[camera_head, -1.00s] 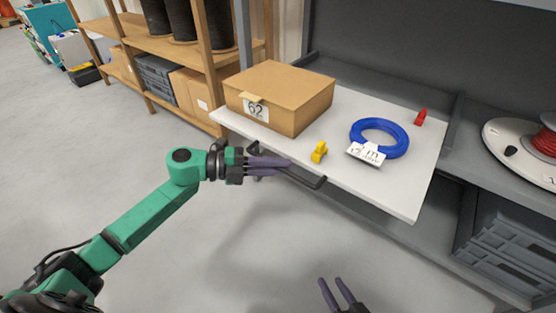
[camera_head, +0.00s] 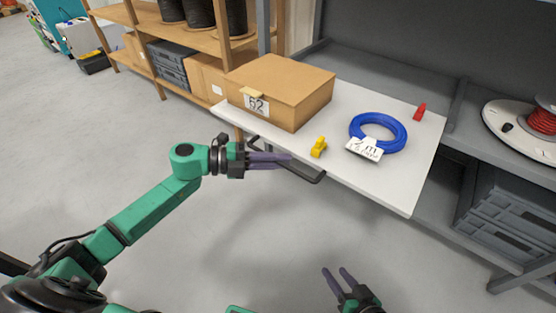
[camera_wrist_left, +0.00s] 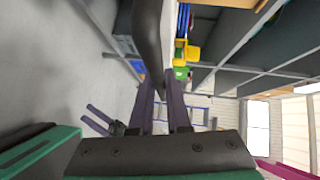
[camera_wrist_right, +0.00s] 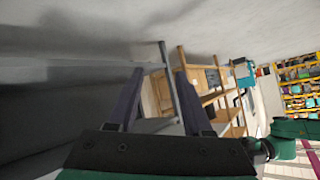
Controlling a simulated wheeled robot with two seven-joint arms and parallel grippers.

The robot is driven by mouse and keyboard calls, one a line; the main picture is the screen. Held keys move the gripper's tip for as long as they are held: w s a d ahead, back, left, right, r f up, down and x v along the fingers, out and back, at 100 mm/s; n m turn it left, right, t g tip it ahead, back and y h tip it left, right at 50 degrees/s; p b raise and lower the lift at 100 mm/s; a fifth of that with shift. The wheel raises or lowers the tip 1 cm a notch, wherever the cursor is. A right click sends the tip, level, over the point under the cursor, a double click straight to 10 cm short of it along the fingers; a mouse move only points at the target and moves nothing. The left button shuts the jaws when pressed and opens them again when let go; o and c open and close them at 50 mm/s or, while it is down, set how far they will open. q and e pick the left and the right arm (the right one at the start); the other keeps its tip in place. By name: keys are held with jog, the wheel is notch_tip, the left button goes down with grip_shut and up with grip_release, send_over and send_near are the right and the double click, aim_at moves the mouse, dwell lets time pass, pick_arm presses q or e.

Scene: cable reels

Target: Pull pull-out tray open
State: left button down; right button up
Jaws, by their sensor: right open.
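The pull-out tray (camera_head: 400,195) is a white board sticking out from the grey shelf unit. Its dark bar handle (camera_head: 305,173) runs along the front edge. My left gripper (camera_head: 288,160) is at the handle, its purple fingers shut around the bar. In the left wrist view the handle (camera_wrist_left: 152,40) runs between the fingertips (camera_wrist_left: 160,85) and hides part of the tray. My right gripper (camera_head: 337,272) is open and empty, low over the floor in front of the tray; its fingers (camera_wrist_right: 158,75) are spread in the right wrist view.
On the tray are a cardboard box (camera_head: 290,100) marked 62, a yellow piece (camera_head: 319,147), a blue cable coil (camera_head: 358,130) with a label and a red piece (camera_head: 420,112). A white reel (camera_head: 510,130) sits right. A wooden rack (camera_head: 205,45) stands behind left. The floor in front is clear.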

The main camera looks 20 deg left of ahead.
pick_arm(q)
jog(key=c, duration=0.9)
grip_release()
jog(key=shift+a, duration=0.15)
jog(key=shift+s+a, duration=0.15)
jog(key=shift+a, duration=0.2)
jog(key=p+v, duration=0.2)
jog(key=v, duration=1.1)
jog(key=shift+a+p, duration=0.3)
pick_arm(e)
jog(key=d+g, duration=0.1)
jog(key=d+r+g+h, duration=0.1)
jog(key=d, duration=0.1)
jog(key=s+d+r+g+h, duration=0.1)
jog(key=d, duration=0.1)
jog(key=shift+r, duration=0.1)
pick_arm(q)
jog(key=shift+s, duration=0.15)
pick_arm(e)
jog(key=shift+a, duration=0.1)
